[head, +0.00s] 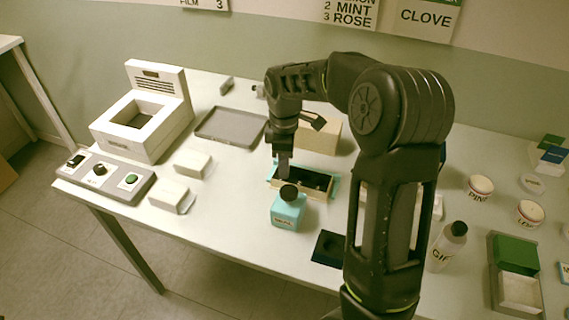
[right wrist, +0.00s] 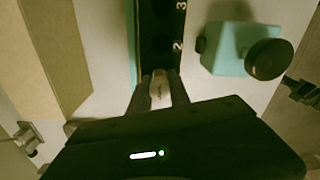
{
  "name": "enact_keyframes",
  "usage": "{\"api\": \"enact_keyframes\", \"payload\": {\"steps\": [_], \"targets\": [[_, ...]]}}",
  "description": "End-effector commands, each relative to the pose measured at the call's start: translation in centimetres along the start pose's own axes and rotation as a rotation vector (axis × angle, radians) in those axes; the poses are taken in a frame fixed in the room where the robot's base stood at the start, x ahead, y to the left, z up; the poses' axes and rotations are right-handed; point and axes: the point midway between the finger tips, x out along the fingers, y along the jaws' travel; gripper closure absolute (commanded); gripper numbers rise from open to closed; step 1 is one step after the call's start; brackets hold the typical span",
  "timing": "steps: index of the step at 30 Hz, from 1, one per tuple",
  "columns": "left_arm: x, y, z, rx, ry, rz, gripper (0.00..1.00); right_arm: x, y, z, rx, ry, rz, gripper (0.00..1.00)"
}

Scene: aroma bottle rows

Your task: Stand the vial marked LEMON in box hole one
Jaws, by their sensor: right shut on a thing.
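My right gripper (head: 283,168) points down at the left end of a wooden box (head: 326,195) with a dark panel of holes. In the right wrist view, its fingers (right wrist: 160,92) are shut on a small pale vial (right wrist: 160,90) whose label is too small to read. The box's dark panel (right wrist: 161,22) shows holes marked 3 and 2. The vial is at the near end of this row, past the hole marked 2. The hole there is hidden, and I cannot tell whether the vial is inside it. My left gripper is not in view.
A teal bottle with a black cap (head: 287,211) stands close in front of the box; it also shows in the right wrist view (right wrist: 230,52). A cardboard-coloured block (head: 318,136) is behind the box. A grey tray (head: 231,126) and white blocks (head: 192,163) lie left.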

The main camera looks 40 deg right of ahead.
Motion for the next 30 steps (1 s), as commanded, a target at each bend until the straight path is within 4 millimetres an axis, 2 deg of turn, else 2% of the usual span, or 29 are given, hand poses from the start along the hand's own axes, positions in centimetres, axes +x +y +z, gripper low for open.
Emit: {"api": "enact_keyframes", "payload": {"steps": [5,6,14,16,18,20,30], "targets": [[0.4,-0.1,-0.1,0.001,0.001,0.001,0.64,1.0,-0.1,0.0,0.000,-0.002,-0.004,1.00],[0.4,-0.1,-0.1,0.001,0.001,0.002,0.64,1.1,-0.1,0.1,0.000,-0.003,-0.005,0.76],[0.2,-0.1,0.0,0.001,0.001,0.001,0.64,1.0,-0.3,0.1,0.000,-0.006,-0.011,0.55],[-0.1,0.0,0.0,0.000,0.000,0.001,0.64,0.6,-0.3,0.1,0.000,-0.006,-0.012,0.55],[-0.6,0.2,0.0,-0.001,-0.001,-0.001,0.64,-0.2,-0.3,0.1,0.000,-0.007,-0.012,0.55],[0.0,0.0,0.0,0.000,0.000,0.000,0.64,-0.7,-0.2,0.1,0.000,-0.004,-0.008,0.55],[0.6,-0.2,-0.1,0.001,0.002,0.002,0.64,-8.1,0.0,-0.1,0.000,0.000,-0.001,0.55]]}}
